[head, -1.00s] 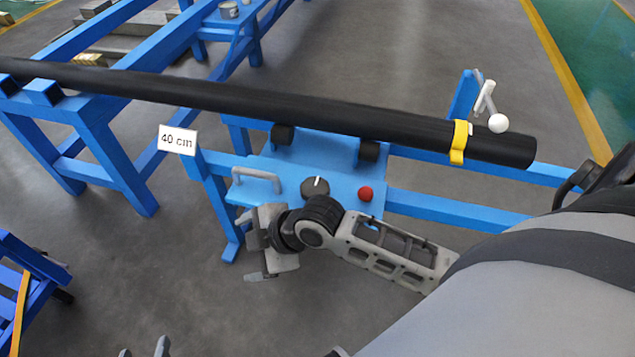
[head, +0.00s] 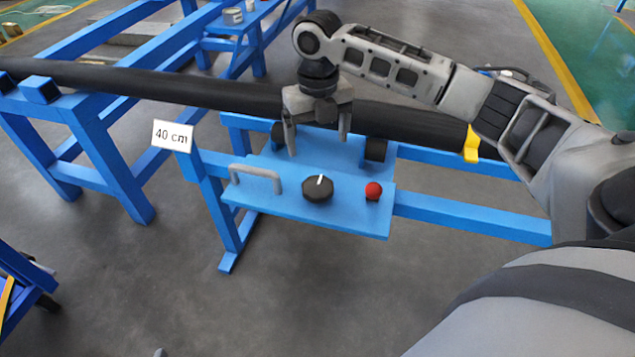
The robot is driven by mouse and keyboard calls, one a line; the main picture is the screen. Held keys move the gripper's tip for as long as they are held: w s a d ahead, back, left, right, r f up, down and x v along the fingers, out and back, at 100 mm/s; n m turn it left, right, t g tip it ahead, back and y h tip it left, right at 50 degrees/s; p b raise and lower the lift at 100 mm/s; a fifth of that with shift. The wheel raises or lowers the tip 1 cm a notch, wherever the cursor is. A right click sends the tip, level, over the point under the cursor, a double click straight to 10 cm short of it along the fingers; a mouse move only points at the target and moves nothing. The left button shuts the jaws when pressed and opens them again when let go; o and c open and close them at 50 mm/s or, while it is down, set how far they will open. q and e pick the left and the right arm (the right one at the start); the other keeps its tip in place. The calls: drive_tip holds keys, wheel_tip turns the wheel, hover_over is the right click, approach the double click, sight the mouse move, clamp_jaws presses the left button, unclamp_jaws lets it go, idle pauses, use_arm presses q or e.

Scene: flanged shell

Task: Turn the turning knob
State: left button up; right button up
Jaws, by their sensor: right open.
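The turning knob (head: 317,188) is a round black dial with a white pointer mark. It sits on the blue panel (head: 347,217), between a grey handle and a red ball knob. The white mark points up and slightly right. My right gripper (head: 318,151) is open and empty, pointing down above the back of the panel. Its fingertips are apart from the knob, behind it in the picture. My left gripper is not clearly in view; only a small grey tip shows at the bottom edge.
The grey handle (head: 256,177) stands left of the knob and the red ball knob (head: 373,190) right of it. A long black pipe (head: 200,92) runs behind the panel, with a yellow clamp (head: 471,146) on it. A "40 cm" sign (head: 172,136) stands at left.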

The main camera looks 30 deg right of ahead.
sight(318, 184)
wheel_tip(318, 184, down, 11)
drive_tip(key=shift+r+b, duration=0.1)
drive_tip(key=shift+b, duration=1.05)
drive_tip(key=shift+f, duration=0.85)
use_arm(q)
wheel_tip(318, 184, down, 6)
drive_tip(key=d+g, duration=0.1)
drive_tip(key=shift+w+d, duration=0.2)
drive_tip(key=shift+w, duration=0.2)
drive_tip(key=shift+r, duration=0.15)
use_arm(e)
drive_tip(key=c, duration=0.9)
use_arm(q)
drive_tip(key=shift+r, duration=0.25)
use_arm(e)
drive_tip(key=shift+c, duration=0.5)
